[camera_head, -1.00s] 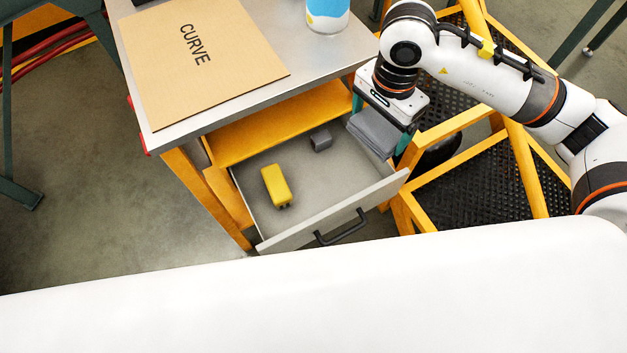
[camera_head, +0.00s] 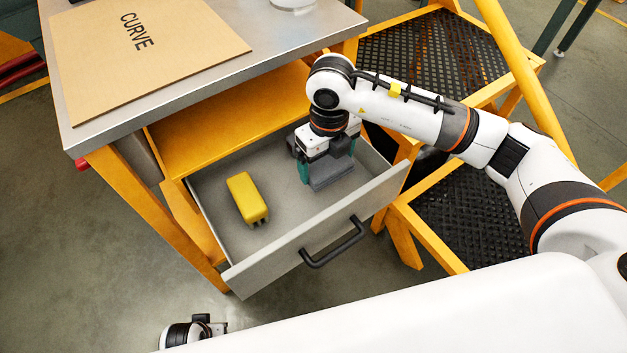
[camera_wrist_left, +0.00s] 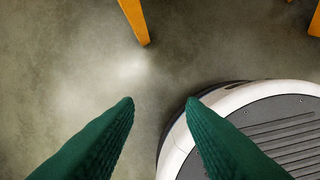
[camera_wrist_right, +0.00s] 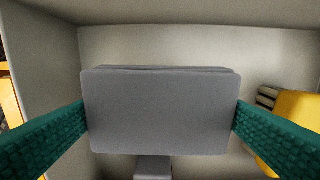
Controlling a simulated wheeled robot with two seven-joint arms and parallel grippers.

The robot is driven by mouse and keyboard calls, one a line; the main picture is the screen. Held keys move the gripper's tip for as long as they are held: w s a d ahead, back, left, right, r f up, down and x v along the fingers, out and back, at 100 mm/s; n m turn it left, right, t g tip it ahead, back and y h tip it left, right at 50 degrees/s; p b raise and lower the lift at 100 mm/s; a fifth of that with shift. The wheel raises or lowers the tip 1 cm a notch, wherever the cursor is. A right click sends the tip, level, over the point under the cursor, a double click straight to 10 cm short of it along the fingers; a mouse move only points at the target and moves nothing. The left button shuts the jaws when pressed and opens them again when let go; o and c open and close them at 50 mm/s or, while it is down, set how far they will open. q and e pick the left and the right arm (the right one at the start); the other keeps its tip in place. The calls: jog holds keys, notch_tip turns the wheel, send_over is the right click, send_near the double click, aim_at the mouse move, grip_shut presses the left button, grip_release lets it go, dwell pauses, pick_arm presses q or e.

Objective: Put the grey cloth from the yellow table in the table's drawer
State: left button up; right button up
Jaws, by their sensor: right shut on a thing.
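The grey cloth (camera_head: 328,172) is a folded block held in my right gripper (camera_head: 326,175), inside the open drawer (camera_head: 287,250) at its right side. In the right wrist view the cloth (camera_wrist_right: 160,110) fills the space between the two green fingers, which press on its sides. The drawer's walls and floor show around it there. I cannot tell if the cloth touches the drawer floor. The yellow table (camera_head: 220,68) stands above the drawer. My left gripper, in the left wrist view (camera_wrist_left: 158,102), is open and empty over the floor.
A yellow object (camera_head: 247,197) lies in the drawer left of the cloth. A small grey block (camera_wrist_right: 153,167) is close to the cloth. A board marked CURVE (camera_head: 140,50) lies on the tabletop. Yellow steps with black treads (camera_head: 435,55) stand at the right.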

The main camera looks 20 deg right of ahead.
aim_at(326, 177)
notch_tip(326, 177, down, 6)
jog(key=shift+r+b, duration=0.1)
jog(key=shift+b, duration=0.2)
pick_arm(q)
jog(key=shift+w+r, duration=0.2)
jog(key=shift+r, duration=0.45)
jog(key=shift+w+r, duration=0.2)
jog(key=shift+r, duration=0.4)
jog(key=shift+r, duration=0.1)
pick_arm(e)
jog(key=o, duration=0.7)
pick_arm(q)
jog(key=shift+r, duration=0.25)
jog(key=shift+w, duration=0.1)
pick_arm(e)
notch_tip(326, 177, up, 12)
jog(key=shift+p, duration=0.75)
pick_arm(q)
jog(key=f, duration=0.1)
jog(key=s+f, duration=0.1)
jog(key=f, duration=0.1)
jog(key=s+f, duration=0.1)
jog(key=f, duration=0.1)
jog(key=shift+a+f, duration=0.1)
jog(key=shift+f, duration=0.1)
